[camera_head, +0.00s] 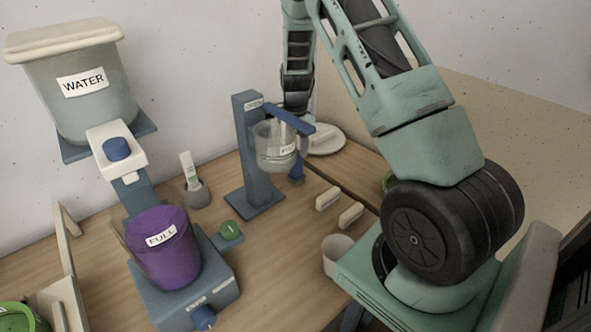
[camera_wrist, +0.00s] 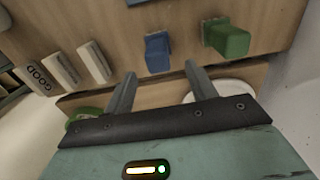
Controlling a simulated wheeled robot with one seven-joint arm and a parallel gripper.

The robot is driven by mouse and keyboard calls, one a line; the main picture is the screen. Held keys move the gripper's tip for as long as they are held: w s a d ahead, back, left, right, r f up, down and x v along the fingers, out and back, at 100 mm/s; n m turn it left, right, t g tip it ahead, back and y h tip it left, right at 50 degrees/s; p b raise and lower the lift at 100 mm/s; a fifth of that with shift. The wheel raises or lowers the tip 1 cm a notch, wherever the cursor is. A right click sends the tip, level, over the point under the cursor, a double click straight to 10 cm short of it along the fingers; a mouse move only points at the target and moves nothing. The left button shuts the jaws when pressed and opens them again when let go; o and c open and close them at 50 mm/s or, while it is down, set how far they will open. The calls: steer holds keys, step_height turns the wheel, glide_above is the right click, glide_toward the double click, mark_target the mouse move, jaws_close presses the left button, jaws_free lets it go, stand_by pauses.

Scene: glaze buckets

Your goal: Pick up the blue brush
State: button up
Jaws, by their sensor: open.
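In the wrist view my gripper (camera_wrist: 160,71) is open, with its two fingers apart and nothing between them. A blue block-like piece (camera_wrist: 157,52), which may be the blue brush, shows just beyond the fingertips, roughly in line with the gap. A green piece of similar shape (camera_wrist: 227,40) is to its right, beyond the right finger. No bristles can be made out on either. In the head view a small blue piece (camera_head: 297,170) shows behind the blue stand, partly hidden; it may be the same thing. My gripper cannot be made out there.
The blue stand (camera_head: 254,155) holds a clear bucket (camera_head: 274,157). A purple bucket marked FULL (camera_head: 164,262) sits under the WATER tank (camera_head: 80,105). A white cup (camera_head: 337,262) stands nearby.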

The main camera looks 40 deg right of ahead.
mark_target(296, 170)
steer(key=shift+s+f+p, duration=0.15)
steer(key=shift+f+p, duration=0.95)
steer(key=shift+f, duration=2.6)
steer(key=c, duration=1.1)
